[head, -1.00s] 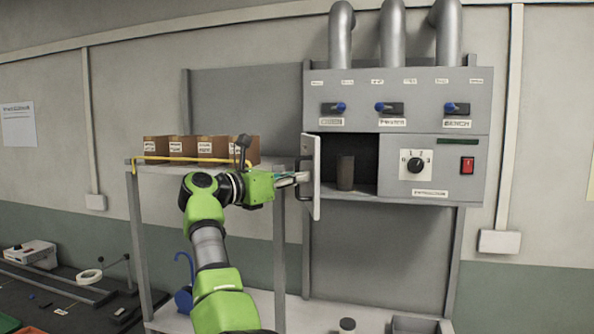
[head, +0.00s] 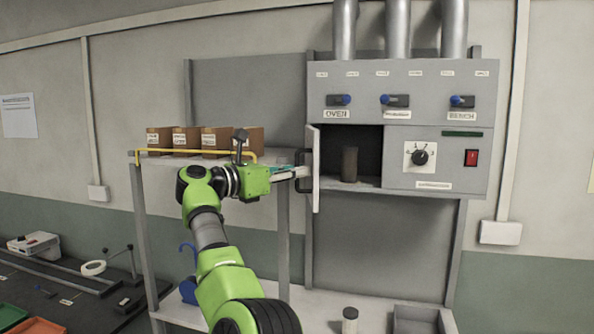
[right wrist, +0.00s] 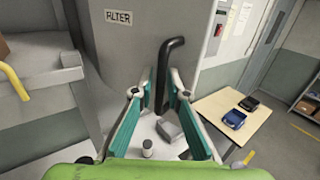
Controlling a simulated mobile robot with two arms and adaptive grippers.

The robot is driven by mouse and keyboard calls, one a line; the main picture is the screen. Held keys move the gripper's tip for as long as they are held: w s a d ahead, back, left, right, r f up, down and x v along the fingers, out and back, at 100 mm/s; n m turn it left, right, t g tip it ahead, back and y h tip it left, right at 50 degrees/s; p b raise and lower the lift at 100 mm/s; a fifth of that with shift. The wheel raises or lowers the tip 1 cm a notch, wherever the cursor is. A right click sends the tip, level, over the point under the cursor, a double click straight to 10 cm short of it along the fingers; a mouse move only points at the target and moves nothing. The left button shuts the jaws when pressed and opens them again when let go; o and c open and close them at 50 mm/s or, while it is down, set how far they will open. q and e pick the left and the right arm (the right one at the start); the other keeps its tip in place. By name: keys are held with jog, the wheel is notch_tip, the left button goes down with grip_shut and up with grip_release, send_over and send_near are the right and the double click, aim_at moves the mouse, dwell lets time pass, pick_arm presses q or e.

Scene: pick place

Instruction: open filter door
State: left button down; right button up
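The filter door (head: 316,185) is a grey panel at the left side of the cabinet's open compartment (head: 366,152). It stands swung outward and shows nearly edge-on. In the right wrist view its outer face (right wrist: 130,45) carries a FILTER label. A dark bar handle (right wrist: 164,72) sticks out from that face. My right gripper (head: 301,173) is at the handle, on the left of the door. In the right wrist view its teal-padded fingers (right wrist: 159,92) are spread, with the handle between or just beyond the tips; contact cannot be told. My left gripper is not in view.
A dark cylinder (head: 349,164) stands inside the compartment. A shelf with a yellow rail (head: 190,161) and several cardboard boxes (head: 187,138) is left of the door, behind my right arm. A bench below holds a small jar (head: 350,318) and a grey bin (head: 415,318).

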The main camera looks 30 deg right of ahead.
jog(key=shift+a+r, duration=0.1)
jog(key=shift+r, duration=0.05)
jog(key=s+a, duration=0.1)
jog(key=a, duration=1.1)
